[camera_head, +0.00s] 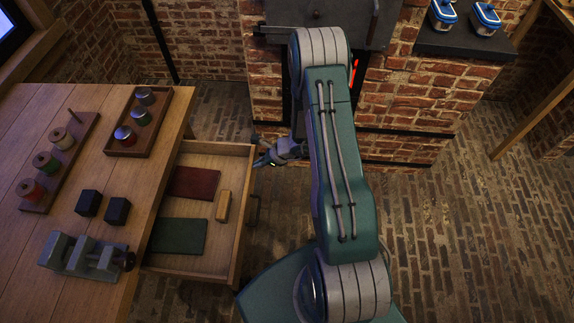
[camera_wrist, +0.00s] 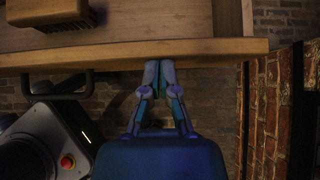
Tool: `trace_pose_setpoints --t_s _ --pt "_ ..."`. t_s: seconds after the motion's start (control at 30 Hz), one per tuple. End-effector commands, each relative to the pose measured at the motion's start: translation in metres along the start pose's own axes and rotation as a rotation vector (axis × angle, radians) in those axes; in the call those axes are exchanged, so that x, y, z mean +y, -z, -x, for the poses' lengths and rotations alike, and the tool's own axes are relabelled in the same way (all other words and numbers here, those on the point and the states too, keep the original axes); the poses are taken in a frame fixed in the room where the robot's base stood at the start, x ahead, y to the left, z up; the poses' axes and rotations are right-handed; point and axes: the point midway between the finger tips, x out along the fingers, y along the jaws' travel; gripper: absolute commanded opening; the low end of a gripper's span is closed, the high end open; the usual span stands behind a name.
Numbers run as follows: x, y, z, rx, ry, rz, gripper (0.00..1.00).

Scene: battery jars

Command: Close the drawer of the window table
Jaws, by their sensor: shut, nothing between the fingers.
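The window table (camera_head: 95,135) is wooden and stands at the left in the head view. Its drawer (camera_head: 190,262) is pulled out to the right. Inside lie a dark red flat item (camera_head: 194,183), a dark green flat item (camera_head: 178,236) and a small yellowish block (camera_head: 223,206). A dark handle (camera_head: 254,208) is on the drawer's front; it also shows in the wrist view (camera_wrist: 58,90). My gripper (camera_head: 262,160) is shut and empty near the far end of the drawer front. In the wrist view, my gripper (camera_wrist: 158,66) has its fingertips at the front panel's edge; contact is unclear.
On the tabletop are a rack of spools (camera_head: 47,162), a tray of jars (camera_head: 140,120), two black blocks (camera_head: 88,203) and a grey vise (camera_head: 84,257). A brick stove (camera_head: 265,95) stands behind my arm. The brick floor (camera_head: 480,220) at right is clear.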

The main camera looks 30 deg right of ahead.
Motion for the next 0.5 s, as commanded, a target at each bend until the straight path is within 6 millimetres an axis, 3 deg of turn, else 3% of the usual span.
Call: trace_pose_setpoints --t_s 0.5 --pt "0.001 -0.104 -0.104 -0.002 -0.002 0.007 0.0"
